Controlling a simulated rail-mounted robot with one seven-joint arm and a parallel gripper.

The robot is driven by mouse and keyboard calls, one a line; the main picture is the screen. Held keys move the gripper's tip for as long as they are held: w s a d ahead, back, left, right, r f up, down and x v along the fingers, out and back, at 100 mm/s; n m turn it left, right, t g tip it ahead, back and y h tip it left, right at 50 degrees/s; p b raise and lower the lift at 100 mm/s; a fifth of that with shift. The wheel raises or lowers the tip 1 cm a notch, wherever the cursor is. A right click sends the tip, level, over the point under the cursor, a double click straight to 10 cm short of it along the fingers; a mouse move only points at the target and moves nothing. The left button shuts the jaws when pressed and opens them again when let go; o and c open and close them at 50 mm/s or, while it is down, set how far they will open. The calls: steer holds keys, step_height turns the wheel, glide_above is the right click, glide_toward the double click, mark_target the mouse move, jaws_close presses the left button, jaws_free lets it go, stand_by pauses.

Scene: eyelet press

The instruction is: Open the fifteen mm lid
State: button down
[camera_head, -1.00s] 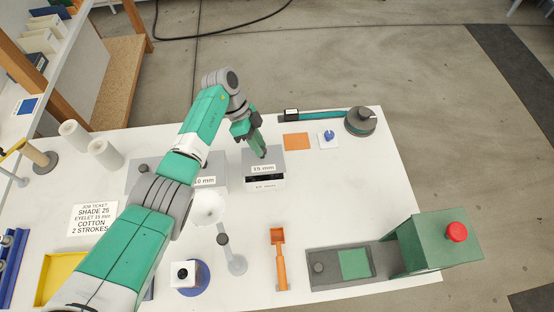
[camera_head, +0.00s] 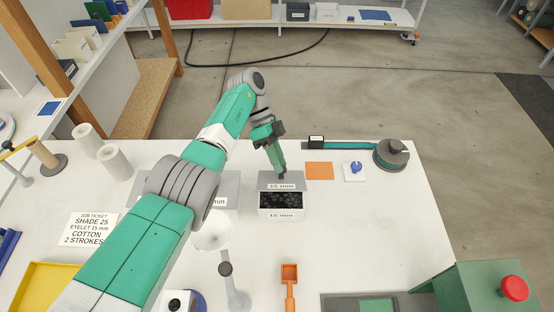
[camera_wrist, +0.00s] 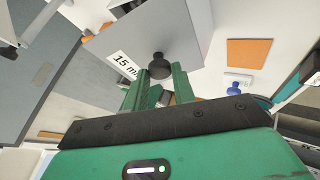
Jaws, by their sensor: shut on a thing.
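The 15 mm box (camera_head: 281,214) stands on the white table, with dark eyelets showing inside its front part. Its grey lid (camera_head: 283,181), labelled 15 mm, is slid or tilted back from the front opening; I cannot tell which. My gripper (camera_head: 280,172) is above the lid. In the wrist view my gripper (camera_wrist: 160,78) is shut on the lid's black round knob (camera_wrist: 161,66), with the lid (camera_wrist: 170,30) beyond it. The fingertips hide part of the knob in the head view.
Left of the box is another grey mm box (camera_head: 226,188), partly behind my arm. An orange square (camera_head: 319,170), a white pad with a blue piece (camera_head: 355,172) and a grey round device (camera_head: 391,153) lie to the right. An orange scoop (camera_head: 289,285) lies in front.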

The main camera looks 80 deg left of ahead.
steer(key=c, duration=1.1)
jaws_free()
steer(key=shift+c, duration=0.2)
step_height(320, 180, up, 5)
steer(key=p, duration=0.5)
steer(key=s+d+p, duration=0.4)
steer(key=d+p, duration=0.3)
steer(key=s+d+p, duration=0.4)
steer(key=d+p, duration=0.3)
steer(key=p, duration=0.1)
steer(key=shift+c, duration=0.2)
